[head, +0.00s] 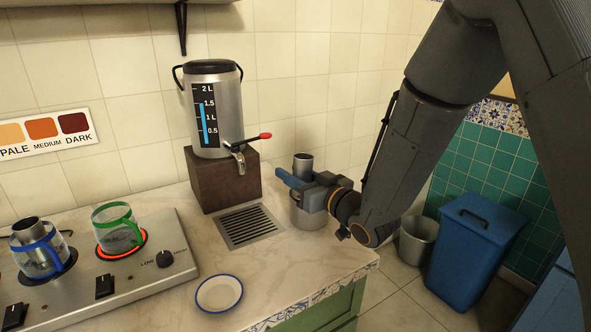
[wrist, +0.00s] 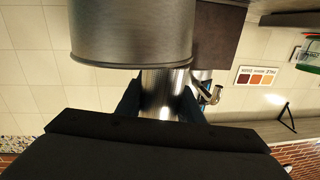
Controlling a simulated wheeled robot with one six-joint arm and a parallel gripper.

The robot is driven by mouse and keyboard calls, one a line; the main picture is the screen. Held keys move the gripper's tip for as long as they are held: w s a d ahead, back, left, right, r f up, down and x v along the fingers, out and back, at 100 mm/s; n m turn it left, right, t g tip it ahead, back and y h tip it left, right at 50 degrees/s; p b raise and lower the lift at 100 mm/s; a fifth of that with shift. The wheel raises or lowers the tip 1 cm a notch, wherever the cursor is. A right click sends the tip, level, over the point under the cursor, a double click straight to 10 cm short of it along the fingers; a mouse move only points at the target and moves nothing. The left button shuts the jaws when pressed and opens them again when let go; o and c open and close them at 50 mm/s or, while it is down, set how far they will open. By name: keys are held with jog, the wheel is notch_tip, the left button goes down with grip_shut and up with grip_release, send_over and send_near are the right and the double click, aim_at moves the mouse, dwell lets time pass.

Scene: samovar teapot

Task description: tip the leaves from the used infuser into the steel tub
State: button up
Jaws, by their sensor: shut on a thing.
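My gripper (head: 294,182) is shut on a steel cylinder, the infuser (head: 303,164), above the counter. The infuser is upright, and its upper end shows above the jaws. The wrist view, which is upside down, shows the infuser (wrist: 163,92) between the two dark fingers. The steel tub (head: 308,218) stands on the counter just below my gripper, and its wall (wrist: 130,35) fills the top of the wrist view. The tub's rim hides the infuser's lower end; I cannot tell whether that end is inside or behind the tub. No leaves are visible.
A steel urn (head: 208,110) with a red-handled tap stands on a brown block (head: 225,180), beside a drain grate (head: 250,226). A blue-handled glass pot (head: 40,258) and a green-handled one (head: 118,232) sit on the hob. A blue-rimmed saucer (head: 219,293) lies in front. A grey bucket (head: 417,240) and blue bin (head: 474,250) stand on the floor.

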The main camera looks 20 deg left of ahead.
jog(key=s+a+r+m+g+p, duration=0.1)
jog(key=r+m+p, duration=0.5)
jog(key=m+p, duration=0.9)
jog(key=shift+s+a+r+g, duration=0.25)
jog(key=shift+s+g, duration=0.65)
jog(key=shift+s, duration=0.2)
dwell(0.6)
notch_tip(320, 180, up, 7)
jog(key=n+t+b, duration=0.2)
jog(key=n+b, duration=0.5)
jog(key=n, duration=0.9)
jog(key=shift+t, duration=0.4)
